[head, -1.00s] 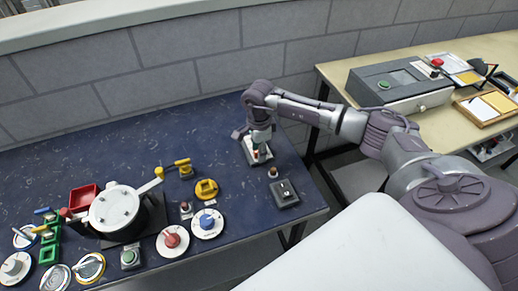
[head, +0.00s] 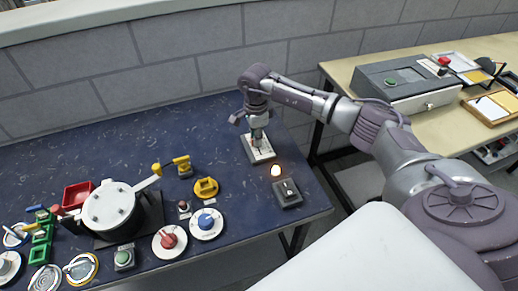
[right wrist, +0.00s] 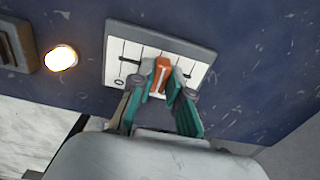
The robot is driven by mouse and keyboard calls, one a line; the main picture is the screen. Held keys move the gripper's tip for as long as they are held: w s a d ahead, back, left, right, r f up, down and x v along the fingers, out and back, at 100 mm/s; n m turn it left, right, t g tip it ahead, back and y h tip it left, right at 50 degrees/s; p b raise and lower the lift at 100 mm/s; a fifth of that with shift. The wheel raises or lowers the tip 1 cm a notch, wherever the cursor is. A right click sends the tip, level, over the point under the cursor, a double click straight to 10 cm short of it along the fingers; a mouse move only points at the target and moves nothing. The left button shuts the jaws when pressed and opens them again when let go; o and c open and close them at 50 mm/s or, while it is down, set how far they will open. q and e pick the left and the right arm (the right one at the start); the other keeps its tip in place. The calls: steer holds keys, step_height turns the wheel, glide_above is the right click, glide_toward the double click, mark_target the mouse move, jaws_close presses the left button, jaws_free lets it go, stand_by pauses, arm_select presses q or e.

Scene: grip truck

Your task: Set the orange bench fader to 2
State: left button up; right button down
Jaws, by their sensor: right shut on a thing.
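The orange fader knob (right wrist: 160,76) stands on a white fader plate with a dark slot and scale lines (right wrist: 120,49). In the right wrist view my right gripper (right wrist: 161,84) has its two fingers closed around the knob, near the middle of the slot. The plate also shows in the head view (head: 263,155), at the right part of the blue bench, with my right gripper (head: 257,138) coming down on it from above. The scale numbers are too small or hidden to read. My left gripper is not in view.
A lit lamp (head: 276,171) and a dark switch box (head: 287,194) sit in front of the plate. Red (head: 170,241) and blue (head: 207,223) dials, a yellow knob (head: 206,188) and a round silver pot (head: 112,207) stand to the left. The bench behind them is mostly clear.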

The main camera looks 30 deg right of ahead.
steer(key=shift+s, duration=0.2)
steer(key=c, duration=1.1)
jaws_free()
steer(key=shift+r, duration=0.15)
step_height(320, 180, up, 12)
steer(key=shift+f, duration=0.1)
steer(key=shift+f, duration=0.1)
